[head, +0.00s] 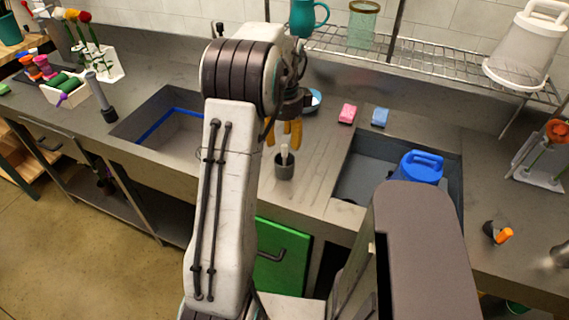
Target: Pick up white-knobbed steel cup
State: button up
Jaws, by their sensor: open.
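The white-knobbed steel cup (284,169) stands upright on the grey counter, left of the right-hand sink. Its white knob sticks up from the top. My gripper (284,138) is above and behind the cup in the picture, with yellow-orange fingers showing below the dark wrist. It is open, and I see nothing held in it. My arm hides part of the wrist and the counter behind it. The cup is apart from the fingers in the picture; the depth gap is hard to tell.
A dark cup with an orange knob (497,233) lies near the right. A blue jug (420,167) sits in the right sink (358,180). A wire shelf (430,62) runs above. Ribbed counter beside the cup is clear.

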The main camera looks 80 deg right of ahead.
aim_at(284, 146)
jog(key=shift+a+f, duration=0.15)
jog(key=shift+f, duration=2.15)
grip_shut()
